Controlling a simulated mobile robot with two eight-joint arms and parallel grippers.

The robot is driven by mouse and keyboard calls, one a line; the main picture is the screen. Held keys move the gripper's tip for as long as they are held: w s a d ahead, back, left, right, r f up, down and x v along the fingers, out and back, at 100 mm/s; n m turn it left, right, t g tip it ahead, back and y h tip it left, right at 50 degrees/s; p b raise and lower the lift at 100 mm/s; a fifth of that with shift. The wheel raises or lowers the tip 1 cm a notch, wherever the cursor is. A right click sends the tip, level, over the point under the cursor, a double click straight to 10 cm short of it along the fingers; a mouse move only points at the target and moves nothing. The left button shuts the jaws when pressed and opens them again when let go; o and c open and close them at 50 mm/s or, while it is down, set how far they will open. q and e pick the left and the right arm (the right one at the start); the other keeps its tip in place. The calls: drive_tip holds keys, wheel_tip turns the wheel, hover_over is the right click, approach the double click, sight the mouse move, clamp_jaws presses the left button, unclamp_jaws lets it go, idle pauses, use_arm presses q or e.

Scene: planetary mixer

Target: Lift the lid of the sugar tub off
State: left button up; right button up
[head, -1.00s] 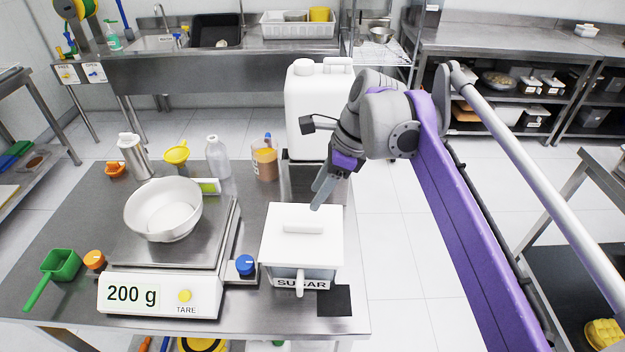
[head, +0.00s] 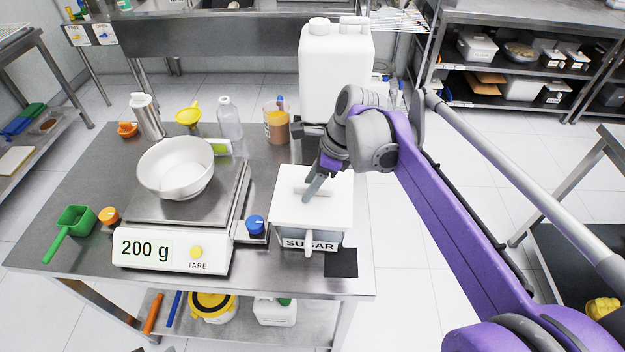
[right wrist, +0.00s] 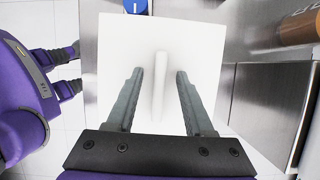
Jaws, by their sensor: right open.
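The sugar tub (head: 325,240) stands at the right front of the steel table, with a SUGAR label on its front and a small handle sticking out there. Its white square lid (head: 331,214) lies flat on top. A white bar handle on the lid shows in the right wrist view (right wrist: 160,95). My right gripper (head: 306,197) is over the lid, pointing down. In the right wrist view its open fingers stand on either side of the bar, with a gap on each side. Whether the fingertips touch the lid I cannot tell. My left gripper is not in the head view.
Left of the tub are a scale (head: 172,256) reading 200 g with a white bowl (head: 176,168), and a blue knob (head: 255,225). A large white canister (head: 334,75) stands behind the tub. A jar (head: 277,124) and a bottle (head: 229,122) stand at the back.

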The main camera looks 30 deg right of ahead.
clamp_jaws()
idle(0.6)
